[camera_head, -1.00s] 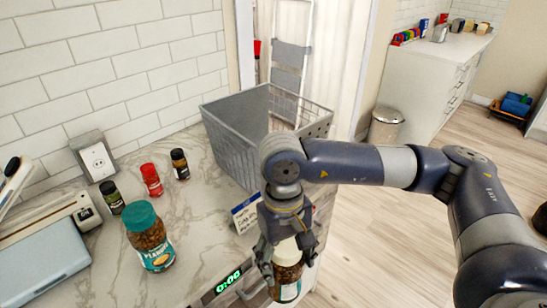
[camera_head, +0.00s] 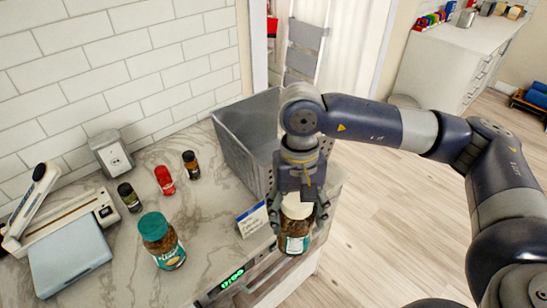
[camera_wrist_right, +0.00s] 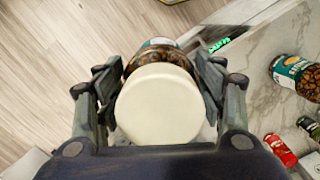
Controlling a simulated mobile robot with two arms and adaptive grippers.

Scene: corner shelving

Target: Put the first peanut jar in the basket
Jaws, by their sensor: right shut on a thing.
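My right gripper (camera_head: 299,215) is shut on a peanut jar (camera_head: 295,243) with a white lid, held upright at the counter's front edge. In the right wrist view the jar's lid (camera_wrist_right: 160,104) sits between the two fingers (camera_wrist_right: 158,95). A second peanut jar (camera_head: 165,252) with a teal lid stands on the counter to the left, and shows at the right of the wrist view (camera_wrist_right: 298,76). The grey basket (camera_head: 238,150) stands on the counter behind the right gripper, partly hidden by my arm. My left gripper is not in view.
A scale-like device (camera_head: 69,258) is at the left. Open counter lies around the teal-lidded jar.

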